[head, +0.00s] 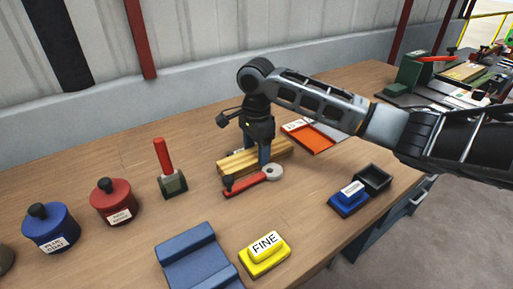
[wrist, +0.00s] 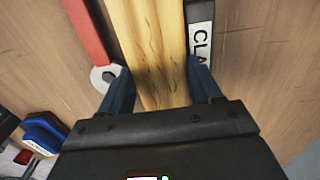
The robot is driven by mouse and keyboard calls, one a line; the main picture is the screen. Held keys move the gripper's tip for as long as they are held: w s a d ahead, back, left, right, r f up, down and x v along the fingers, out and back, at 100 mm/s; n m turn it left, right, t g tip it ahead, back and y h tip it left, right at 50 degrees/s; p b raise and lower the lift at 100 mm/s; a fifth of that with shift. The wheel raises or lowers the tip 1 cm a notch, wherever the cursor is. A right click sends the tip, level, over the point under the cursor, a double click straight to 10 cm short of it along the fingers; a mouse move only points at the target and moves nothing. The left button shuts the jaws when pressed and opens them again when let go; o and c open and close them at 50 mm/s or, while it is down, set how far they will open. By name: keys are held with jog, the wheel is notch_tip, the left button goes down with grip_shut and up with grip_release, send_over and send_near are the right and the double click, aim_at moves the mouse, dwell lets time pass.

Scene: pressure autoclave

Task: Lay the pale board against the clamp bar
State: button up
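The pale board (wrist: 152,40) is a yellowish wooden strip; in the head view (head: 230,166) it lies along the bench under my gripper. My gripper (head: 257,155) points down, its blue fingers on either side of the board; in the wrist view the fingers (wrist: 161,82) sit close along both edges. The dark clamp bar (wrist: 199,12), with a white label reading "CLA", runs close along the board's right side in the wrist view. Whether bar and board touch is unclear. In the head view my gripper and the board mostly hide the bar.
A red-handled tool with a grey round end (head: 252,180) lies close in front of the board. A red-and-grey tray (head: 312,137) is behind right. A blue block (head: 348,198), black box (head: 374,178), yellow FINE block (head: 265,252) and blue cradle (head: 200,262) stand nearer the front edge.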

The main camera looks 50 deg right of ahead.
aim_at(256, 153)
jog(key=o, duration=0.5)
jog(key=shift+s+f, duration=0.15)
jog(key=shift+f, duration=0.7)
jog(key=shift+r, duration=0.3)
notch_tip(256, 153, up, 13)
jog(key=shift+r, duration=0.15)
